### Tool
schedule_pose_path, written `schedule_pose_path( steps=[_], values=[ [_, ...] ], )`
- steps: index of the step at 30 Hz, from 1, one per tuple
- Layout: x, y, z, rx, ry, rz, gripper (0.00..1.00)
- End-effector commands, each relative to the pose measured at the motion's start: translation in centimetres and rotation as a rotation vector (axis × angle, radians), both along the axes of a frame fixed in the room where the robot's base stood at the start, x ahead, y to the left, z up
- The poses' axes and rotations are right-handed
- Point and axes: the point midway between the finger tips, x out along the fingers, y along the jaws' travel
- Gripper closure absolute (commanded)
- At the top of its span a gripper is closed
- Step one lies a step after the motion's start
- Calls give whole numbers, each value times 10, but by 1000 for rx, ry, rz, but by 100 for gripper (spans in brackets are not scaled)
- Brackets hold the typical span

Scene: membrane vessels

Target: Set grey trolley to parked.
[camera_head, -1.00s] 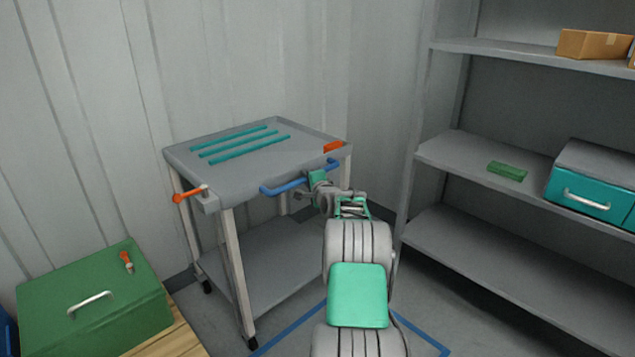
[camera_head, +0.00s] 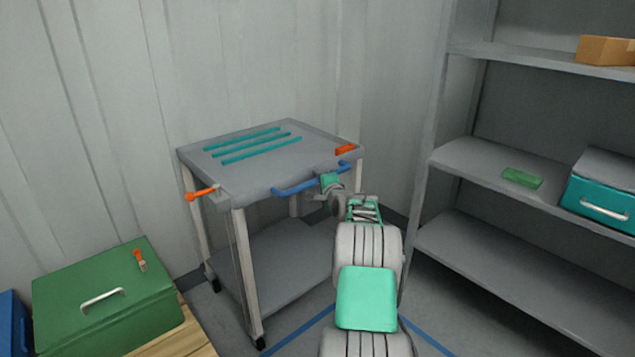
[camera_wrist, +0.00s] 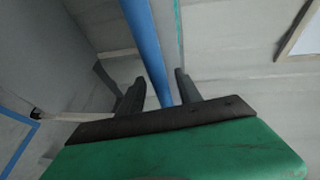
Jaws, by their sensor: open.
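The grey trolley (camera_head: 265,163) stands against the back wall, with teal strips on its top and a lower shelf. A blue handle bar (camera_head: 293,189) runs along its front edge. An orange-tipped lever (camera_head: 202,193) sticks out at its left front corner. An orange piece (camera_head: 345,149) sits at its right corner. My gripper (camera_head: 332,180) is at the right part of the bar. In the wrist view, the open fingers (camera_wrist: 158,88) stand on either side of the blue bar (camera_wrist: 148,50), with gaps beside it. My gripper and arm hide part of the bar and the trolley's right side.
Blue floor lines (camera_head: 300,328) run in front of the trolley. A green box (camera_head: 100,310) with an orange lever stands on wood at left front. Shelving (camera_head: 520,245) at right holds a teal case (camera_head: 597,195), a green block (camera_head: 522,177) and a cardboard box (camera_head: 605,50).

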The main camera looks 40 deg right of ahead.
Motion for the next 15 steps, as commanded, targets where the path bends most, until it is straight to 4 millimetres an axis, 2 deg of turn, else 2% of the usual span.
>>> schedule_pose_path(
  steps=[5, 12, 15],
  values=[
    [-17, 7, 6, 1, -1, 1, 59],
    [-59, 24, 13, 1, 0, 1, 59],
    [-68, 28, 14, 0, 0, 2, 59]
  ],
)
